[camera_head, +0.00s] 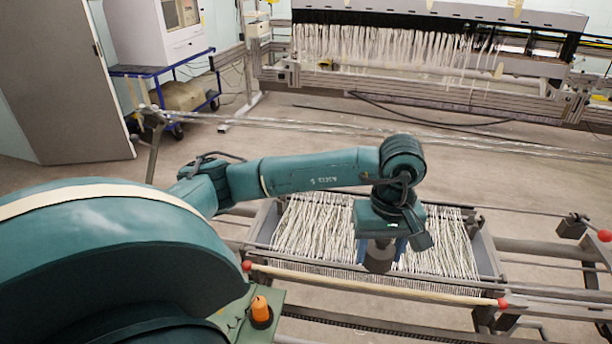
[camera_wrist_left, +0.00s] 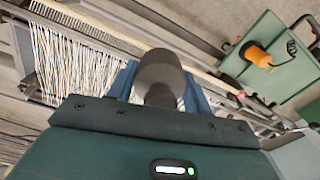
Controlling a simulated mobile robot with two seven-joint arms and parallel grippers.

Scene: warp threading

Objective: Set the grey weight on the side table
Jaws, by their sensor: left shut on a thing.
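The grey weight (camera_head: 378,260) is between the blue fingers of my left gripper (camera_head: 381,249), which is shut on it. In the head view it hangs over the white threads near the front of the loom frame. The left wrist view shows the round grey weight (camera_wrist_left: 160,72) held between the blue fingers. A green table top, seemingly the side table (camera_wrist_left: 262,30), is at the upper right of the wrist view, apart from the weight. In the head view part of the side table (camera_head: 273,299) shows at the bottom left, partly hidden by my arm. My right gripper is not in view.
An orange object (camera_head: 261,311) stands on the green table top. A wooden rod with red ends (camera_head: 375,284) crosses the front of the threads (camera_head: 315,229). A large loom (camera_head: 400,50) stands at the back, and a blue cart (camera_head: 160,70) stands at the back left.

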